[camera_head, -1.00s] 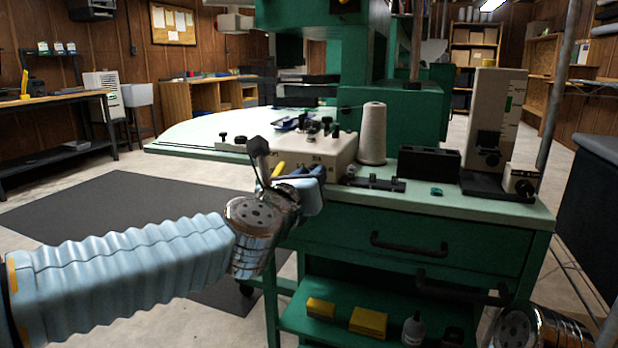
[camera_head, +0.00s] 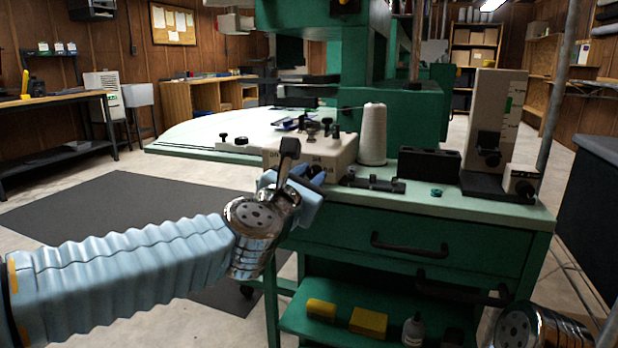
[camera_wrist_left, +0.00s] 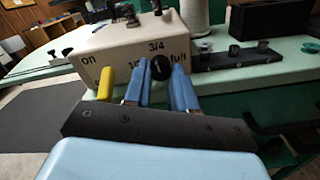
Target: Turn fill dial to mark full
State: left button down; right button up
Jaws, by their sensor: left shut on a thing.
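The pale control box (camera_head: 345,148) sits on the green bench; it also shows in the left wrist view (camera_wrist_left: 110,50). Its front carries "on", "3/4" and "full" labels and a partly covered label on the left. The round black fill dial (camera_wrist_left: 160,67) sits below "3/4" and left of "full"; I cannot make out its pointer. My left gripper (camera_wrist_left: 161,78) is shut on the dial, one blue finger on each side. In the head view the left gripper (camera_head: 300,186) is at the box's front, hiding the dial. A yellow lever (camera_wrist_left: 105,83) is left of the fingers.
A white thread cone (camera_head: 372,135) stands right of the box. A black bracket (camera_head: 372,183), a black holder (camera_head: 429,163) and a tall gauge block (camera_head: 498,110) stand further right. Drawer handles (camera_head: 409,246) stick out below. The floor at left is open.

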dwell(0.3)
pick_arm(q)
jog(key=c, duration=0.9)
grip_release()
jog(key=v, duration=1.4)
jog(key=shift+p, duration=0.35)
